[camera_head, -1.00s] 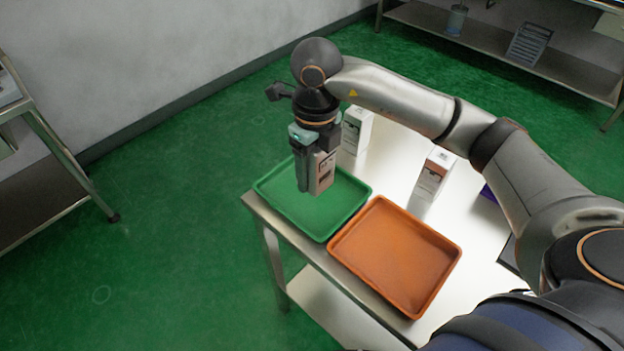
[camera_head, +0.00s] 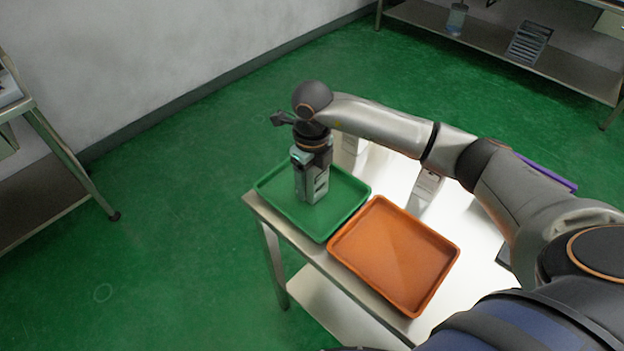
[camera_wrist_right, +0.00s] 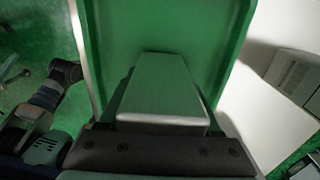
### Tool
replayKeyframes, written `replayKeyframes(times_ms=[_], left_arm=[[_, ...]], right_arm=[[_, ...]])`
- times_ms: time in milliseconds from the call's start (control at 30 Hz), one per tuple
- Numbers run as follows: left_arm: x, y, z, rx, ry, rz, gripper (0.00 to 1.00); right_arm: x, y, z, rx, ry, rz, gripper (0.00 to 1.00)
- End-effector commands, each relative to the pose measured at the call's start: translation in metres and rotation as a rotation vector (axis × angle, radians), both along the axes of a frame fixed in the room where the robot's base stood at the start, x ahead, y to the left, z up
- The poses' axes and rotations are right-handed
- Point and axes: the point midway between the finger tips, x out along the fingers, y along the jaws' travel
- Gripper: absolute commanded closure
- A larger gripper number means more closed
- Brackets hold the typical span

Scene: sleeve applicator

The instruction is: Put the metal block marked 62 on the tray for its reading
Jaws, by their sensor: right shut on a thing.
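My right gripper (camera_head: 306,186) points down over the green tray (camera_head: 275,195) and is shut on a block (camera_head: 321,185), one side of which shows beside the fingers. In the right wrist view the block (camera_wrist_right: 162,90) is a plain, smooth-faced box between the fingers, tinted green, with the green tray (camera_wrist_right: 180,25) beneath it. Its number cannot be read. The block is upright and low over the tray's middle; I cannot tell whether it touches the tray floor. The left gripper is not in view.
An orange tray (camera_head: 395,255) sits beside the green one on the metal table (camera_head: 395,185). Two pale boxes, one with a label (camera_head: 428,185), one partly behind my arm (camera_head: 351,145), stand at the back. The floor left of the table is clear.

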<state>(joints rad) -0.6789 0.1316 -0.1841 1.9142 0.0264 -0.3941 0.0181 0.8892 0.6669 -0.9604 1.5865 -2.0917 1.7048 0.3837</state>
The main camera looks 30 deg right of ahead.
Motion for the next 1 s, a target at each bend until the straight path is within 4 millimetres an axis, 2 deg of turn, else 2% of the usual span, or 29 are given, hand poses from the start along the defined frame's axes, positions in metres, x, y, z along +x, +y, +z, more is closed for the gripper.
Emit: replayKeyframes(times_ms=[100, 133, 367, 733, 867, 1000], left_arm=[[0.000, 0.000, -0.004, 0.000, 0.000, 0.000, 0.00], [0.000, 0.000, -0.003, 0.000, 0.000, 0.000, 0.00], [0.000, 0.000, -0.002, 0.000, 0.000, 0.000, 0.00], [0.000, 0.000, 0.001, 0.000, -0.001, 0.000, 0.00], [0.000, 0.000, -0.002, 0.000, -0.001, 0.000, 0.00], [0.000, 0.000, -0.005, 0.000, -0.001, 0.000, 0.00]], right_arm=[[0.001, 0.000, -0.004, 0.001, -0.002, 0.000, 1.00], [0.000, 0.000, -0.003, 0.000, 0.000, 0.000, 0.32], [0.000, 0.000, -0.003, 0.000, 0.000, -0.001, 0.06], [0.000, 0.000, 0.005, 0.001, -0.002, 0.000, 0.05], [0.001, 0.000, 0.025, 0.001, -0.006, 0.001, 0.05], [0.002, 0.000, 0.057, 0.000, -0.007, 0.000, 0.05]])
